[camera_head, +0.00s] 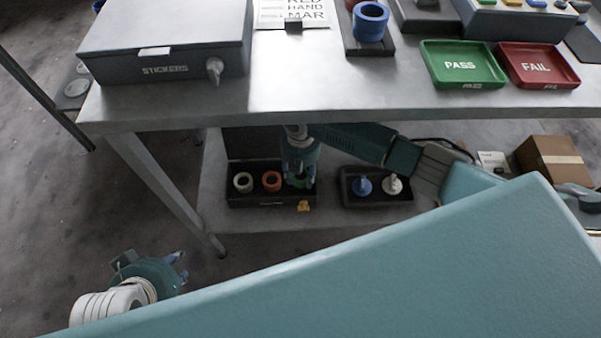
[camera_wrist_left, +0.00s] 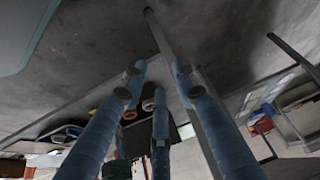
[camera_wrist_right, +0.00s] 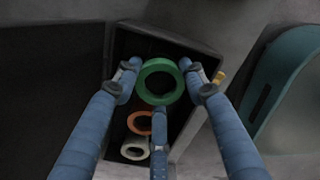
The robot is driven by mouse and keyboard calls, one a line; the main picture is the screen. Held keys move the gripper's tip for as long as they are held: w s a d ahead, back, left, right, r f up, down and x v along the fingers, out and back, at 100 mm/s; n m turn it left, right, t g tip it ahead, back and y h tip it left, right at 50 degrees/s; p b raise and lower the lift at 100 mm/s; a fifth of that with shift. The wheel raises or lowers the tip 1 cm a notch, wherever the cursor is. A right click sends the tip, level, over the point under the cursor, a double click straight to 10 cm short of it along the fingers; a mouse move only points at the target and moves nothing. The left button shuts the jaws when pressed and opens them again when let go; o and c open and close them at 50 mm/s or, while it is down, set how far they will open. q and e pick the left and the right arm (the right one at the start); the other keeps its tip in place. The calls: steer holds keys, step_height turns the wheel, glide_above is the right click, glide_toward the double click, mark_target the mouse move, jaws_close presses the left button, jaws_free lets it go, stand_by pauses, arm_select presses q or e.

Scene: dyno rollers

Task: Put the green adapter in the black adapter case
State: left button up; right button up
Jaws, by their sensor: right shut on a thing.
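The black adapter case (camera_head: 250,201) stands on the lower shelf with its lid (camera_head: 245,145) raised at the back. A white ring (camera_head: 236,182) and an orange ring (camera_head: 264,181) sit in it, left and middle. My right gripper (camera_head: 300,178) points down over the case's right end, shut on the green adapter (camera_wrist_right: 161,63). The fingers partly hide the adapter in the head view. In the right wrist view it looks bigger than the orange ring (camera_wrist_right: 131,122) and white ring (camera_wrist_right: 127,149); I cannot tell whether it touches the case floor. My left gripper (camera_head: 180,270) is open and empty, away from the shelf.
A black tray (camera_head: 375,200) with blue and white knobbed pieces stands right of the case. A cardboard box (camera_head: 553,160) is further right. The tabletop above holds the stickers box (camera_head: 165,50), a green PASS tray (camera_head: 462,83) and a red FAIL tray (camera_head: 537,85).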

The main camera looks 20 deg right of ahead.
steer(key=o, duration=1.5)
steer(key=shift+c, duration=0.2)
